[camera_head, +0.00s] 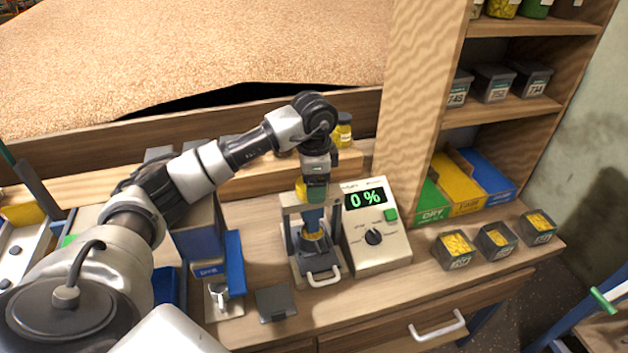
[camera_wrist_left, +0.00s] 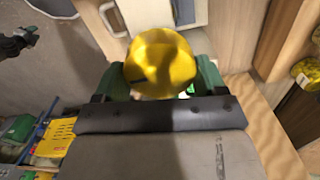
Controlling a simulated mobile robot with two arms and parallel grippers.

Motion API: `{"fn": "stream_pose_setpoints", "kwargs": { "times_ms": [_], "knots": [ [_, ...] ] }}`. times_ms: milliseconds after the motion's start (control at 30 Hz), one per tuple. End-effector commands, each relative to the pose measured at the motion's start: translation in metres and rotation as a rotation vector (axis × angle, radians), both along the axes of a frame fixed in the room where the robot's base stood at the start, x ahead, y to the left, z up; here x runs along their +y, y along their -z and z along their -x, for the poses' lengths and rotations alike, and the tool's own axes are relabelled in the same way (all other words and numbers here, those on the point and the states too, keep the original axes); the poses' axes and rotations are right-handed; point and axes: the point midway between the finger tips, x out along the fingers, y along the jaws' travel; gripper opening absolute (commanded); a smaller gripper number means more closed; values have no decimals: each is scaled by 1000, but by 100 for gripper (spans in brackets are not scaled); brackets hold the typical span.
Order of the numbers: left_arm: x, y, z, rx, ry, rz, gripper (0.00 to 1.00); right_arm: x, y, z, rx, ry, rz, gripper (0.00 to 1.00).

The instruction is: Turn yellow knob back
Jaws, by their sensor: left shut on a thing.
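The yellow knob (camera_wrist_left: 162,64) fills the middle of the left wrist view, between the green fingers of my left gripper (camera_wrist_left: 163,82). My left gripper (camera_head: 313,190) is shut on it. In the head view a bit of the yellow knob (camera_head: 301,190) shows beside the fingers, above the small grey press-like stand (camera_head: 290,207). The gripper and wrist hide most of the knob's mount. A dark gripper-like shape, perhaps my right gripper (camera_wrist_left: 15,42), shows at the upper left of the left wrist view. Its fingers are too unclear to read.
A beige meter (camera_head: 380,258) showing 0 % stands right of the stand. Yellow grain lies in the cup (camera_head: 313,240) under the gripper. Several small grain boxes (camera_head: 455,250) stand at the right. A blue holder (camera_head: 234,264) is at the left. A large grain bin is behind.

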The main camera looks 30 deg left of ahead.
Motion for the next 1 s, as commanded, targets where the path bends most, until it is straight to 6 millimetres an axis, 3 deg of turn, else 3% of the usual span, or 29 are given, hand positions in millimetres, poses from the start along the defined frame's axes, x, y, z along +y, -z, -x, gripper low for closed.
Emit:
{"fn": "stream_pose_setpoints", "kwargs": {
  "times_ms": [433,467,600,1000],
  "knots": [
    [2,-3,-1,-6,-17,-1,48,-1,-1,0,0,0,1,43],
    [2,-3,-1,-6,-17,-1,73,-1,-1,0,0,0,1,43],
    [1,-2,-1,-5,-15,0,94,-2,-1,0,0,-1,2,43],
    [0,-9,-1,-5,-12,1,97,-2,2,0,0,-1,2,43]
  ]
}}
